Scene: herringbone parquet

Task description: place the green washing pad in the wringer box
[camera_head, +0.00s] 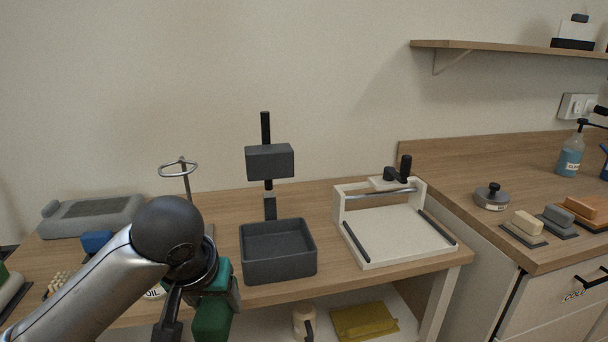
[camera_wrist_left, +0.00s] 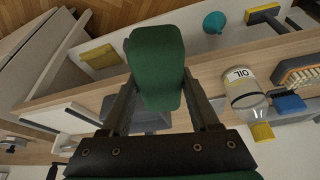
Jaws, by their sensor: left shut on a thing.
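The green washing pad (camera_head: 211,318) is held by my left gripper (camera_head: 204,305), in front of the bench's front edge in the head view. In the left wrist view the pad (camera_wrist_left: 157,60) sits between the two dark fingers of the gripper (camera_wrist_left: 158,88), which are shut on it. An open dark grey box (camera_head: 278,272), which looks like the wringer box, stands on the bench right of the gripper. A grey block (camera_head: 270,161) on a black post is above its back edge. The box looks empty. In the wrist view the pad and fingers hide most of it.
A white tray with a roller (camera_head: 398,238) stands right of the box. A ring stand (camera_head: 178,170) is behind my left arm. An oil bottle (camera_wrist_left: 245,95) is beside the pad in the wrist view. A yellow cloth (camera_head: 364,321) lies on the lower shelf.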

